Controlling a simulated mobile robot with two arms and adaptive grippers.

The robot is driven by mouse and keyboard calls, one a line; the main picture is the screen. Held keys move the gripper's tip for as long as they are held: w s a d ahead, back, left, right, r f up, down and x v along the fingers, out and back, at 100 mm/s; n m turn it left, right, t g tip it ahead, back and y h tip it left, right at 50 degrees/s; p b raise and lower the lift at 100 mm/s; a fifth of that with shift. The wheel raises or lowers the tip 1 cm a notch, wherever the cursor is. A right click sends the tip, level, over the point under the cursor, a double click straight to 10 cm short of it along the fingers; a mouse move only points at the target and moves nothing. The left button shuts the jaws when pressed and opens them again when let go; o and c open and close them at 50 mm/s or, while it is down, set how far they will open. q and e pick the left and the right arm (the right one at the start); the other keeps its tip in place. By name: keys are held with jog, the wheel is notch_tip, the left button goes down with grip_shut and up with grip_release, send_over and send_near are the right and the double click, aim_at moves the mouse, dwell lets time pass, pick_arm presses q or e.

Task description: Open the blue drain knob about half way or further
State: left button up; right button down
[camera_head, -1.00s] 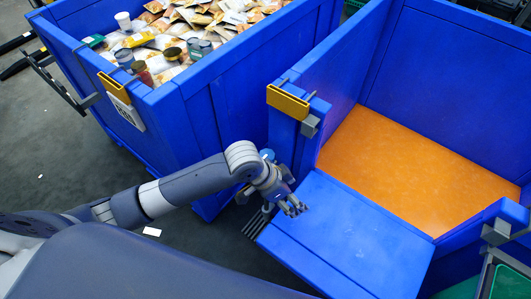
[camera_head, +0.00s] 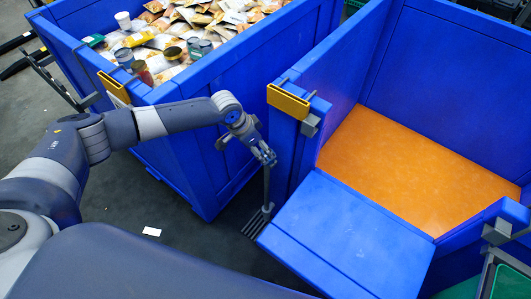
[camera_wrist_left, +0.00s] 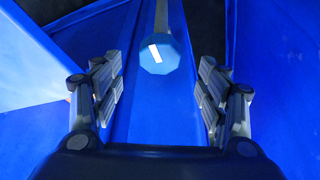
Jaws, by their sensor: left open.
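The blue drain knob (camera_wrist_left: 159,54) shows in the left wrist view as a many-sided blue cap with a white mark, at the end of a grey rod (camera_wrist_left: 161,15). My left gripper (camera_wrist_left: 160,88) is open, with its fingers spread to either side. The knob lies beyond and between the finger lines, and I see no contact. In the head view my left gripper (camera_head: 267,158) is over the rod, in the gap between the two blue bins, and it hides the knob. The rod stands upright above a floor grate (camera_head: 257,223). My right gripper is not in view.
The left blue bin (camera_head: 186,172) holds many food packets and several cups. The right blue bin (camera_head: 344,240) has an orange floor (camera_head: 420,165) and a lowered front flap. Their walls border the narrow gap. A small white piece (camera_head: 152,231) lies on the open floor.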

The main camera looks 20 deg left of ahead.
aim_at(266, 155)
pick_arm(q)
jog(key=shift+x, duration=2.7)
jog(key=shift+c, duration=0.6)
jog(key=c, duration=0.9)
